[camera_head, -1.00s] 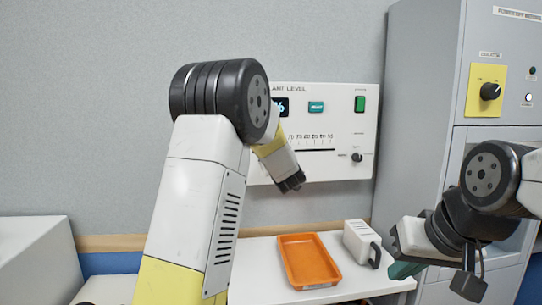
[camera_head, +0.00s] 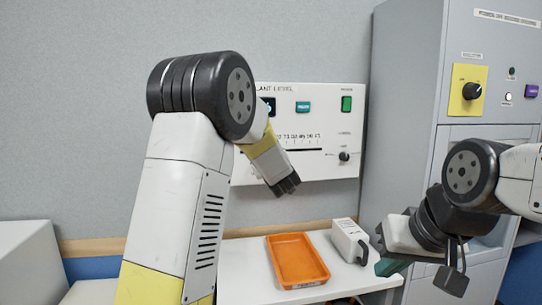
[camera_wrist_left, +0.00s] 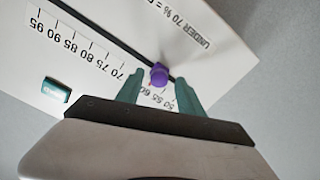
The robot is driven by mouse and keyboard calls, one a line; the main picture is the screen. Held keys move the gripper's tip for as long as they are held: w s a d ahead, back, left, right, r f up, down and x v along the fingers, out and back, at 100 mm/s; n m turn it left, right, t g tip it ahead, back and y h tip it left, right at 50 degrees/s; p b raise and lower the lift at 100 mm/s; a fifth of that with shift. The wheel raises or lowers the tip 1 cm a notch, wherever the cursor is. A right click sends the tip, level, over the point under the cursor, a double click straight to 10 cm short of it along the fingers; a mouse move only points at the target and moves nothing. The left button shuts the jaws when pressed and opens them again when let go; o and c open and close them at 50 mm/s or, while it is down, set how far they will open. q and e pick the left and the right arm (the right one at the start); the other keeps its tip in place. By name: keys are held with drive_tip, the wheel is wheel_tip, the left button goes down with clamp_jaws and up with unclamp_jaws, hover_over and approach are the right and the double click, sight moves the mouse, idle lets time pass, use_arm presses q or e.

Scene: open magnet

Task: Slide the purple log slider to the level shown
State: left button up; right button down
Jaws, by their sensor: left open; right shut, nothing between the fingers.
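In the head view, my left arm covers part of the panel and the knob is hidden. The panel's display (camera_head: 269,106) is partly covered too. My right gripper (camera_head: 388,266) is shut and empty at the lower right, away from the panel.
An orange tray (camera_head: 297,262) and a white handled block (camera_head: 349,241) are on the white table below the panel. A tall grey cabinet (camera_head: 405,110) with a black knob (camera_head: 471,91) stands at the right. A small dark knob (camera_head: 344,156) is at the panel's right.

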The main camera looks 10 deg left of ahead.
use_arm(q)
drive_tip(key=shift+v, duration=2.7)
drive_tip(key=s+d+m+g+h, duration=0.2)
drive_tip(key=s+m+g+h, duration=0.55)
drive_tip(key=s, duration=0.85)
drive_tip(key=s+a+f+g, duration=0.1)
drive_tip(key=s+f, duration=0.3)
drive_tip(key=s, duration=0.7)
drive_tip(key=s+a+f+m+g, duration=0.1)
drive_tip(key=s+a+f+g, duration=0.1)
drive_tip(key=s, duration=0.9)
wheel_tip(320, 180, down, 2)
drive_tip(key=shift+a+f, duration=0.25)
drive_tip(key=shift+a, duration=0.5)
